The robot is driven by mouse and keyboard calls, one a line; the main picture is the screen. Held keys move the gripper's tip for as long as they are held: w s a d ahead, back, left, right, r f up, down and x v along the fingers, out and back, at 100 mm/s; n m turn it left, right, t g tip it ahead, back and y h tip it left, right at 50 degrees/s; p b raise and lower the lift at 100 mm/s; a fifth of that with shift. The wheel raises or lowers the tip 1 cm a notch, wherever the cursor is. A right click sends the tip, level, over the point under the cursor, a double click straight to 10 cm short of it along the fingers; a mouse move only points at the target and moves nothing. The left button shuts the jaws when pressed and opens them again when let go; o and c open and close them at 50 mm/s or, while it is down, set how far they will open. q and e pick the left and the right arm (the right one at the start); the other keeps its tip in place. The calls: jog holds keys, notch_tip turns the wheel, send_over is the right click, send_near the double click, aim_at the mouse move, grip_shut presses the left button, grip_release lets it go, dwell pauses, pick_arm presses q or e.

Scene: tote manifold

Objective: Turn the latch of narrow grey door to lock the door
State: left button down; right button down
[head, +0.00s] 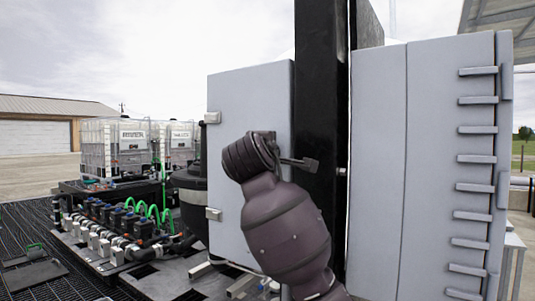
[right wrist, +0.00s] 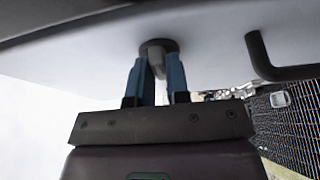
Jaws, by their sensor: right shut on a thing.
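The narrow grey door (head: 240,95) stands upright in the head view, with hinges on its left edge, beside a black post. In the right wrist view its pale surface (right wrist: 215,35) fills the top. The latch (right wrist: 157,47) is a small grey knob on a dark round base on that surface. My right gripper (right wrist: 157,68) has its two blue fingers on either side of the knob and is shut on it. In the head view my right arm covers the lower door and hides the fingers and the latch. My left gripper is in neither view.
A black post (head: 320,120) stands right of the door, then a wide grey cabinet (head: 380,150). Pipes and valves (head: 110,225) lie at left.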

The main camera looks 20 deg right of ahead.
jog(key=shift+d+r, duration=0.1)
jog(key=shift+r, duration=0.2)
jog(key=c, duration=1.1)
grip_release()
jog(key=shift+f, duration=0.2)
jog(key=b+v, duration=0.2)
jog(key=v, duration=0.8)
jog(key=shift+s+b, duration=0.3)
jog(key=shift+b, duration=0.1)
